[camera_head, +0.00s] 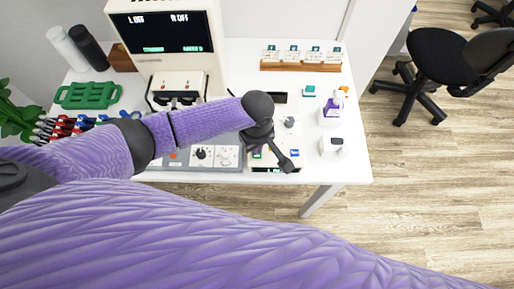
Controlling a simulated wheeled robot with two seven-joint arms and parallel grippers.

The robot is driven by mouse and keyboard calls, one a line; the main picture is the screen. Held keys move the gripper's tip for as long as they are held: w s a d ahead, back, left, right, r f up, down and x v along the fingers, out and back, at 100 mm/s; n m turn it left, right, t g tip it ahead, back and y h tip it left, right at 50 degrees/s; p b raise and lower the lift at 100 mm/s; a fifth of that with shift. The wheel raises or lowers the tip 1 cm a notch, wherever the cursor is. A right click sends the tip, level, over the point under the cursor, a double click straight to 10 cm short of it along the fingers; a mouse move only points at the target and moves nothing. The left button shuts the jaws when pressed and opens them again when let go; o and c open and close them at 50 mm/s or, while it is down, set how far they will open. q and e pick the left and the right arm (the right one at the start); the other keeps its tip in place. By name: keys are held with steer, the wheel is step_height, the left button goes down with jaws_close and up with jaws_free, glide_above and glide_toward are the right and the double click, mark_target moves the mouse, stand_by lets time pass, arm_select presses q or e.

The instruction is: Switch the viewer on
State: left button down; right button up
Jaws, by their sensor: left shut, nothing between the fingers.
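The viewer (198,70) is a beige cabinet at the back of the white table, with a dark screen (160,33) that reads "L OFF" and "R OFF". Below the screen is a pale front part (178,84) with two dark openings and some red. A grey control panel (228,157) with a dark knob lies in front, partly hidden by my left arm. My left gripper (288,164) is shut and empty, pointing down over a small panel (291,138) with a knob and a blue part, right of the grey panel. My right gripper is out of view.
A wooden rack (300,67) with several white labelled items stands at the back right. A purple spray bottle (333,105) and a white box (332,146) are at the right. A green tray (88,95) and two bottles are at the left. A black chair (440,58) stands beyond the table.

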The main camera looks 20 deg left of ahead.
arm_select(q)
steer(key=shift+f+b, duration=0.75)
steer(key=shift+f, duration=0.45)
stand_by(1.1)
steer(key=shift+r, duration=0.1)
step_height(320, 180, up, 7)
steer(key=p, duration=0.8)
steer(key=shift+p, duration=0.3)
